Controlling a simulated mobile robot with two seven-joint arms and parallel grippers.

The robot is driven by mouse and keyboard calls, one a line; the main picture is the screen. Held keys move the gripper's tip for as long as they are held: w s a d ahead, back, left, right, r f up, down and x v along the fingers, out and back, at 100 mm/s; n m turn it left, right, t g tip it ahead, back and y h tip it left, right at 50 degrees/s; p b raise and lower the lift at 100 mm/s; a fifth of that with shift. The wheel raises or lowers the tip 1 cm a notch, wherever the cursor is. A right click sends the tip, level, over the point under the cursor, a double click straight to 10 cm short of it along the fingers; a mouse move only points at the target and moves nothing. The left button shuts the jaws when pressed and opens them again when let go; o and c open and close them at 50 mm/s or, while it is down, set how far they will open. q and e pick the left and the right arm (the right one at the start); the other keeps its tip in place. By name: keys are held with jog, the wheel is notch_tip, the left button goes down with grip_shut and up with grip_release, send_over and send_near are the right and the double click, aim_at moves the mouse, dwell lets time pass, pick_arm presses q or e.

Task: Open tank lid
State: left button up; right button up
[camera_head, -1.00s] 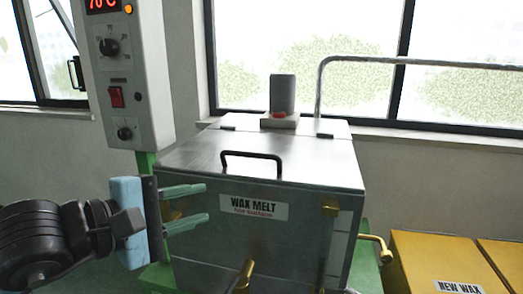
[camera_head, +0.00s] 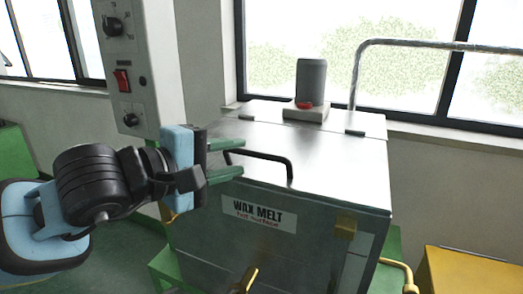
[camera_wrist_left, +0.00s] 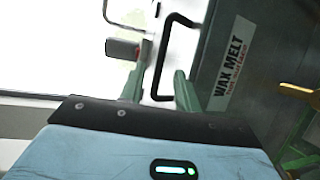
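The wax melt tank (camera_head: 310,235) is a grey metal box with a "WAX MELT" label on its front. Its lid (camera_head: 335,155) is shut and flat. A black bar handle (camera_head: 265,156) stands near the lid's front edge. My left gripper (camera_head: 242,158) is open at the left end of the handle, with its two green fingers one above the other. In the left wrist view, the handle (camera_wrist_left: 158,75) shows between the open fingers (camera_wrist_left: 160,70). I cannot tell whether they touch it. My right gripper is not in view.
A grey cylinder (camera_head: 311,80) on a pale base stands at the lid's back, near the hinges. A control box (camera_head: 150,60) rises behind the gripper at left. A bent metal pipe (camera_head: 430,45) runs at back right. A yellow box (camera_head: 470,275) is at lower right.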

aim_at(250, 154)
pick_arm(q)
jog(key=x, duration=0.7)
jog(key=shift+p, duration=0.4)
grip_shut()
